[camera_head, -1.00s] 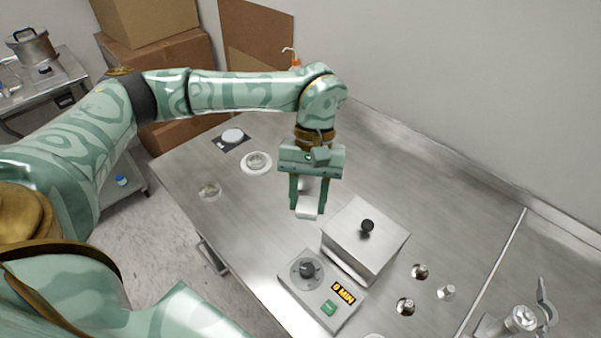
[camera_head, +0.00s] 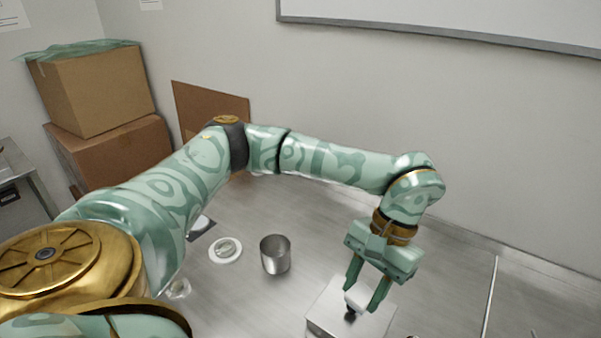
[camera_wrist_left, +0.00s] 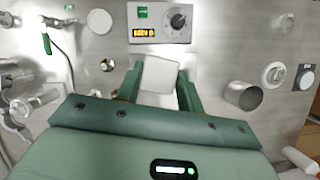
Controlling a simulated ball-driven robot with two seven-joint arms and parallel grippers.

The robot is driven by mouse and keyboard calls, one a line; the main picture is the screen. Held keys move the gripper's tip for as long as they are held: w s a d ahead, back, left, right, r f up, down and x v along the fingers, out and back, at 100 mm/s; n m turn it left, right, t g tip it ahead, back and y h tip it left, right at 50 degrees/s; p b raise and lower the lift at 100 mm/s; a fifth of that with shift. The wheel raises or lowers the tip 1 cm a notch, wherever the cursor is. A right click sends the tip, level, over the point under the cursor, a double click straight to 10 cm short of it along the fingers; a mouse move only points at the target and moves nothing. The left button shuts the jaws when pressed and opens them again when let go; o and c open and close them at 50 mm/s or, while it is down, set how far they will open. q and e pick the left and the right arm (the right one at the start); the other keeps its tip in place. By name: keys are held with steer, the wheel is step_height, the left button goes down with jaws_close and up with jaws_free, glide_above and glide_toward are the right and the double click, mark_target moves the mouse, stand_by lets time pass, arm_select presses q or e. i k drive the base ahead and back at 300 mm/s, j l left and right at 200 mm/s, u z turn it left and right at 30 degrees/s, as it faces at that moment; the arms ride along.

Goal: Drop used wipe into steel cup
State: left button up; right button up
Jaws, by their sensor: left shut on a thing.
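The wipe (camera_wrist_left: 160,75) also shows between the fingers in the left wrist view. The steel cup (camera_head: 275,255) stands upright and open on the table, left of the gripper in the head view and apart from it. In the left wrist view the cup (camera_wrist_left: 244,96) is to the right of the fingers. My right gripper is not in view.
The steel box (camera_head: 375,322) with a black knob is beneath the gripper. A white round dish (camera_head: 225,250) and a clear glass dish (camera_head: 178,289) are left of the cup. Table between cup and back wall is clear.

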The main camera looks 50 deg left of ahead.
mark_target(279, 263)
steer(key=k+j+z, duration=0.15)
steer(key=j, duration=0.2)
steer(key=k+j+z, duration=0.15)
steer(key=j, duration=0.25)
steer(key=k+j+z, duration=0.15)
steer(key=j, duration=0.2)
steer(key=k+j+z, duration=0.15)
steer(key=j, duration=0.15)
steer(key=k+j, duration=0.2)
steer(key=j, duration=0.15)
